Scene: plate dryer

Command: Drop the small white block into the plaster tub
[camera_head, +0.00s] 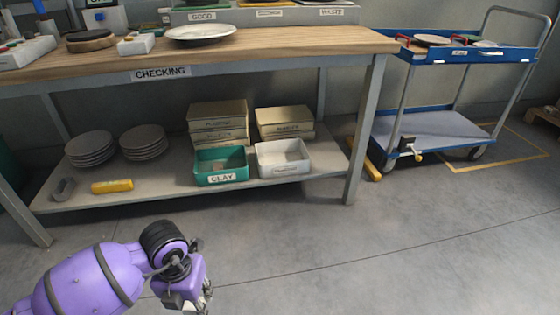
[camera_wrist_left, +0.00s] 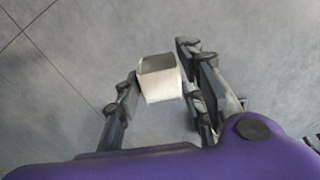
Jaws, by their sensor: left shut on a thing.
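The small white block (camera_wrist_left: 162,85) sits between the fingers of my left gripper (camera_wrist_left: 158,76) in the left wrist view, with grey floor behind it. The gripper is shut on it. The white tub (camera_head: 268,168), with a label too small to read surely, stands on the bench's lower shelf, beyond and to the right of the gripper. Its open top faces up. My right gripper is out of view.
A green tub (camera_head: 206,179) labelled CLAY stands directly left of the white tub. Stacked boxes (camera_head: 217,120) are behind. The CHECKING benchtop (camera_head: 270,43) overhangs the shelf (camera_head: 180,178); a bench leg (camera_head: 364,130) stands to the right. A blue trolley (camera_head: 440,130) is farther right. Open floor lies in front.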

